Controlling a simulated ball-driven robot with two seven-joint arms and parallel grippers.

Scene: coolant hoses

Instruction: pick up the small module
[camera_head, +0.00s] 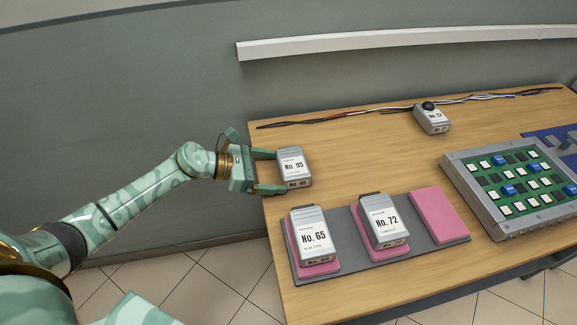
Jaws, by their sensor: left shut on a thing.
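My left gripper (277,172) reaches in from the left over the table's left edge. It is shut on a small grey module with a white label reading No. 95 (293,164), one finger on each side of it. Whether the module touches the table or is just above it, I cannot tell. Module No. 65 (314,234) and module No. 72 (384,220) stand on pink pads. Another small module, No. 77 (431,120), with a black knob on top, stands at the back right. My right gripper is not in view.
The wooden table (350,160) has free room in its middle. A grey tray (352,268) has an uncovered pink pad (439,215) at its right. A panel with white and blue keys (470,200) stands at right. Cables (370,112) run along the back edge.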

